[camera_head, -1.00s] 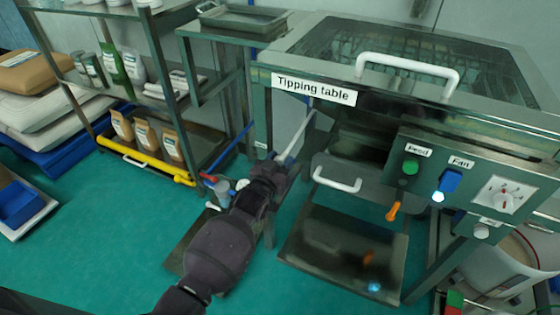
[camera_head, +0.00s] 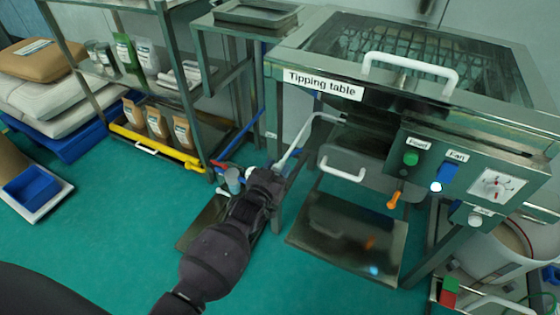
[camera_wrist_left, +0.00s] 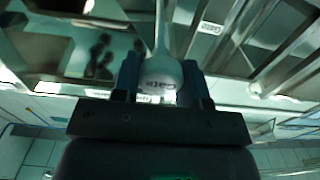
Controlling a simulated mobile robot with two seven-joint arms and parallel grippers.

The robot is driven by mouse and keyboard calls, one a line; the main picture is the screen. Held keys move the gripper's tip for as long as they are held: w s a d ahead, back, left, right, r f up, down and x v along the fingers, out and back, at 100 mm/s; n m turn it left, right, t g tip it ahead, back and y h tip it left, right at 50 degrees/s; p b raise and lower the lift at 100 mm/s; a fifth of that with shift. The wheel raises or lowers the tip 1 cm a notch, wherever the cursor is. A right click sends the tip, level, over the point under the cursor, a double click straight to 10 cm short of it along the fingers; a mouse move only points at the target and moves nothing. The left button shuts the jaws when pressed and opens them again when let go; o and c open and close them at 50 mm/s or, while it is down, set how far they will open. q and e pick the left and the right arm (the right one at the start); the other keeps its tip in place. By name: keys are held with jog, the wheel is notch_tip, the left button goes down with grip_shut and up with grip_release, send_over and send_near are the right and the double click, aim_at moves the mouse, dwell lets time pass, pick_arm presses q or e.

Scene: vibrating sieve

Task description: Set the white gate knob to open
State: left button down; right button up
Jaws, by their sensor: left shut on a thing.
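The white gate knob (camera_wrist_left: 162,72) sits between the two fingers of my left gripper (camera_wrist_left: 162,84) in the left wrist view, and printing that reads "Gate" shows on it. My left gripper (camera_head: 274,174) is shut on the knob. In the head view the knob is mostly hidden by the gripper, but its white rod (camera_head: 297,143) shows, rising to a bend and running right to the machine under the "Tipping table" sign (camera_head: 322,84). My right gripper is not in view.
A control panel (camera_head: 465,178) with a green button, blue switch and dial is on the machine's right front. A white drawer handle (camera_head: 342,171) and an orange lever (camera_head: 394,199) are right of my gripper. A shelf rack (camera_head: 192,88) stands left.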

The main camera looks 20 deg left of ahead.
pick_arm(q)
jog(key=c, duration=0.8)
grip_release()
jog(key=shift+f, duration=0.1)
jog(key=shift+o, duration=0.6)
jog(key=shift+s, duration=0.5)
jog(key=s+p, duration=0.2)
jog(key=s, duration=0.7)
jog(key=shift+s+a, duration=0.15)
jog(key=shift+s, duration=0.25)
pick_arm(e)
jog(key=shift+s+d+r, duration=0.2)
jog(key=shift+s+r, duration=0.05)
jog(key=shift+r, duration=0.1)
